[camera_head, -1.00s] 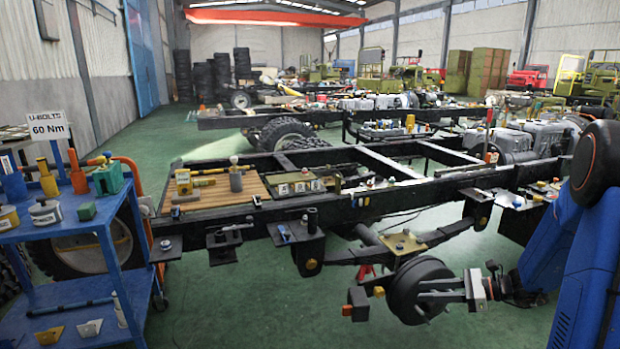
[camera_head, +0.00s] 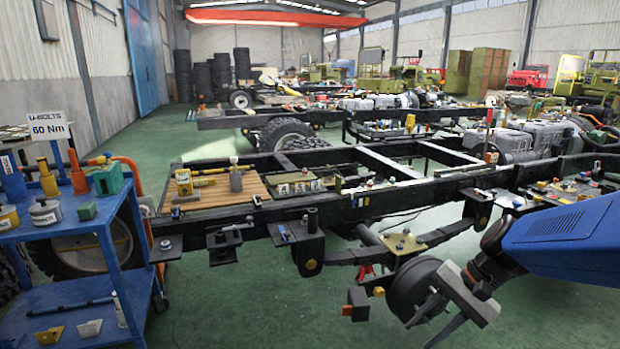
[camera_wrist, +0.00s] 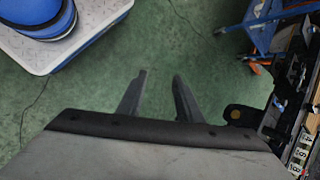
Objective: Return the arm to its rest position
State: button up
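My gripper (camera_head: 427,325) is at the lower right of the head view, in front of the dark wheel hub drum (camera_head: 412,287), and points down and left. In the wrist view my gripper (camera_wrist: 161,78) has its two grey fingers apart, with only green floor between them. It holds nothing. My blue arm link reaches in from the right edge of the head view. I cannot tell how near the fingers are to the drum.
A black chassis frame (camera_head: 385,200) with a wooden board (camera_head: 215,192) spans the middle. A blue cart (camera_head: 75,235) with tools stands at left, with a "U-BOLTS 60 Nm" sign (camera_head: 48,126). Green floor (camera_head: 240,310) is free in front of the chassis.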

jog(key=s+d+r+n+t+h, duration=0.2)
jog(key=s+n+h, duration=0.1)
jog(key=s+n, duration=0.1)
jog(key=s+d+r+n+t+h, duration=0.2)
jog(key=s+n+h, duration=0.1)
jog(key=s+n, duration=0.2)
jog(key=shift+s+r, duration=0.4)
jog(key=shift+s, duration=0.8)
jog(key=shift+d, duration=0.1)
